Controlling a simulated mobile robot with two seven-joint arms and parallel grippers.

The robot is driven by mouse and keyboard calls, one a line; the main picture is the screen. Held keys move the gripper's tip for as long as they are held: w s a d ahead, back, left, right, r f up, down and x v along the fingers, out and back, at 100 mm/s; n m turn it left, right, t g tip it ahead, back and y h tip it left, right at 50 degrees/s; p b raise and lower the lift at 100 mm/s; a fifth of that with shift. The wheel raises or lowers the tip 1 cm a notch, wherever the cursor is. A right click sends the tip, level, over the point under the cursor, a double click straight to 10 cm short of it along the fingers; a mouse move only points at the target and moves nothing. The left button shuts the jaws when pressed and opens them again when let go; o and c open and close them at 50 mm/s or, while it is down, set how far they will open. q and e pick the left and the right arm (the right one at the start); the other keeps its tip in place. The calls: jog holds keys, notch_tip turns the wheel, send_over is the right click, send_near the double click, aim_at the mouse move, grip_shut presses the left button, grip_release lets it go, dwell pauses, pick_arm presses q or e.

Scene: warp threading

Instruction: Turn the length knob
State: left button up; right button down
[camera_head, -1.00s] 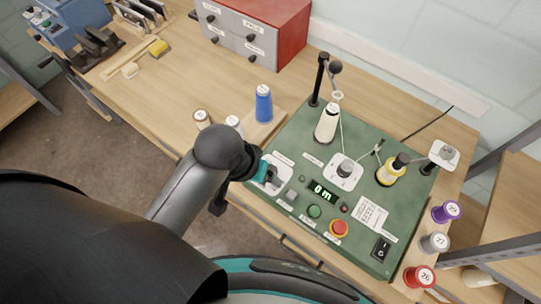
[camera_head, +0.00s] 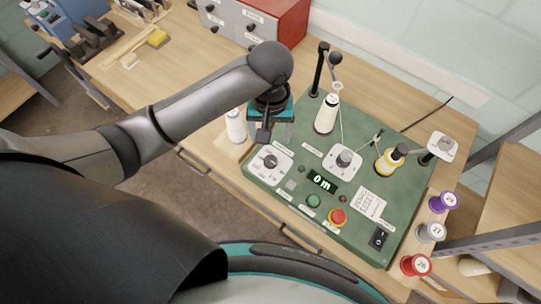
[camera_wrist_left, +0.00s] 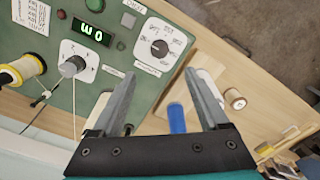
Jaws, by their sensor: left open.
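The green winding machine (camera_head: 300,205) carries two knobs. A dark selector knob (camera_head: 270,161) on a white dial plate is at its front left; it also shows in the wrist view (camera_wrist_left: 158,47). A grey knob (camera_head: 344,158) on another white plate is near the middle and also shows in the wrist view (camera_wrist_left: 74,66). I cannot read which is labelled length. My left gripper (camera_head: 268,130) is open and empty above the machine's back-left edge, apart from both knobs. Its fingers (camera_wrist_left: 158,80) point toward the selector knob in the wrist view.
A blue spool (camera_wrist_left: 177,118) stands below the open fingers. A white spool (camera_head: 235,125) is left of the machine. A white cone (camera_head: 327,114), a yellow spool (camera_head: 390,160) and thread guides stand on the machine. Purple (camera_head: 442,202), grey and red spools line the right edge.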

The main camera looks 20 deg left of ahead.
aim_at(270, 160)
pick_arm(q)
notch_tip(270, 160, down, 13)
jog(key=shift+r+b, duration=0.2)
jog(key=shift+b, duration=0.4)
jog(key=shift+c, duration=0.2)
grip_shut()
